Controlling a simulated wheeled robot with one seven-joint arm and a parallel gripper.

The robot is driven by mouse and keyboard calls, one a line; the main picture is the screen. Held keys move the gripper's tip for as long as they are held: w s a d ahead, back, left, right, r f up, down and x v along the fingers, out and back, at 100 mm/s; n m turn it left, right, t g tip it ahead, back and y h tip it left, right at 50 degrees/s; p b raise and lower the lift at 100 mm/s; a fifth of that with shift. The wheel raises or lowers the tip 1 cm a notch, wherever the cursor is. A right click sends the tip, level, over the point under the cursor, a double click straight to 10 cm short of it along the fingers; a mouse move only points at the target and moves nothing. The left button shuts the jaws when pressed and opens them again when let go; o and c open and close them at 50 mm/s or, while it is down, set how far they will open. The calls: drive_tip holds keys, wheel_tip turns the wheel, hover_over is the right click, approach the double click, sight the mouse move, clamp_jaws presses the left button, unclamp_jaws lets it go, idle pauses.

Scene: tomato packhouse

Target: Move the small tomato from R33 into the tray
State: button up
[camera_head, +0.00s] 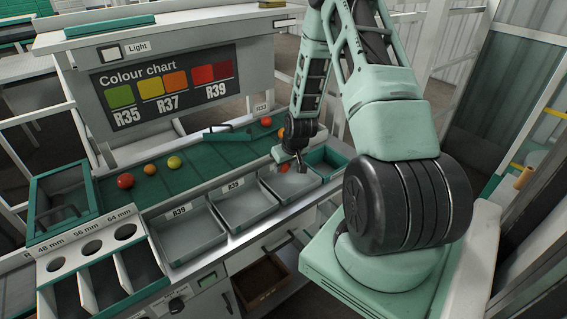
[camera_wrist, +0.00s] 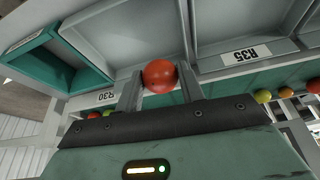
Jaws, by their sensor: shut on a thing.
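My gripper (camera_wrist: 160,88) is shut on a red tomato (camera_wrist: 160,76), with one finger on each side of it. In the head view, my gripper (camera_head: 301,166) is low over the row of grey trays, at a grey tray (camera_head: 300,186) towards the right end. An orange-red tomato (camera_head: 285,168) shows there beside the fingers, partly hidden, and appears to be the held one. A small sign reading R33 (camera_head: 262,107) stands at the far end of the green belt. Whether the tomato touches the tray cannot be told.
Two other grey trays (camera_head: 222,241) (camera_head: 274,216) stand to the left, and a green tray (camera_head: 342,157) to the right. Red (camera_head: 125,181), orange (camera_head: 150,169) and yellow (camera_head: 174,162) tomatoes lie on the belt (camera_head: 200,178). A sizing gauge (camera_head: 75,252) and the colour chart (camera_head: 165,82) stand nearby.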

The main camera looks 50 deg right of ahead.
drive_tip(key=b, duration=0.6)
approach(282, 190)
drive_tip(key=shift+w+x, duration=0.2)
drive_tip(key=shift+x, duration=2.45)
drive_tip(key=shift+d+f+b, duration=0.15)
drive_tip(key=shift+f+b, duration=0.35)
drive_tip(key=shift+b, duration=0.05)
drive_tip(key=o, duration=0.8)
drive_tip(key=c, duration=0.3)
drive_tip(key=shift+r, duration=0.1)
drive_tip(key=shift+r+p, duration=2.45)
drive_tip(key=shift+r, duration=1.05)
